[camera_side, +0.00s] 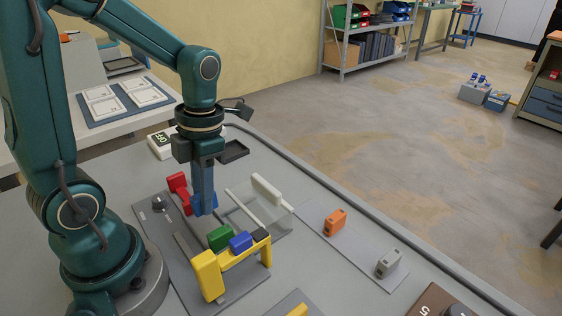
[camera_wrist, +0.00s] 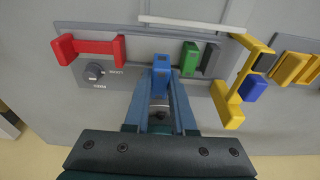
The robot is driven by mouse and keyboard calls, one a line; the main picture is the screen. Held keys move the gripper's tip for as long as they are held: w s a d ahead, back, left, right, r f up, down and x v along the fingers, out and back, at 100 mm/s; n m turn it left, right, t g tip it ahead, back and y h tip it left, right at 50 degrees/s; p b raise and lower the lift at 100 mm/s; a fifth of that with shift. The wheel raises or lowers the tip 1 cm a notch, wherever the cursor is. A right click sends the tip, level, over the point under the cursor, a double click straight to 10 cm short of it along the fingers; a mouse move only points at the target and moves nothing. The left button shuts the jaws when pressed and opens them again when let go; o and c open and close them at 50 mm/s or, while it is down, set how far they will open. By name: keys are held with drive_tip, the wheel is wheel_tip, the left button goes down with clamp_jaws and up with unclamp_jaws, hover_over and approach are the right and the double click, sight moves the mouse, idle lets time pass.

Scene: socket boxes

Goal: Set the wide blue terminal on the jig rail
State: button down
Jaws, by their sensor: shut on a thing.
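My gripper (camera_wrist: 160,84) is shut on a blue terminal (camera_wrist: 161,63), whose end with dark openings shows between the fingertips. In the side view my gripper (camera_side: 203,205) points straight down over the grey jig plate (camera_side: 232,292), between the red bracket (camera_side: 178,186) and the green block (camera_side: 220,238). Whether the held terminal touches the plate I cannot tell. A second blue block (camera_side: 240,242) sits at the yellow bracket (camera_side: 208,277), with a dark block (camera_side: 261,235) at the bracket's far end. I cannot clearly pick out the jig rail. The wrist view also shows the green block (camera_wrist: 190,57).
A white bar (camera_side: 267,189) and a clear panel stand at the plate's right. An orange block (camera_side: 335,222) and a grey block (camera_side: 389,262) stand on a separate strip (camera_side: 358,245).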

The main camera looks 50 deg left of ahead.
sight(211, 230)
drive_tip(key=shift+f, duration=2.55)
drive_tip(key=shift+f, duration=0.1)
drive_tip(key=c, duration=0.7)
unclamp_jaws()
drive_tip(key=shift+o, duration=0.5)
drive_tip(key=o, duration=0.3)
drive_tip(key=shift+r, duration=3.55)
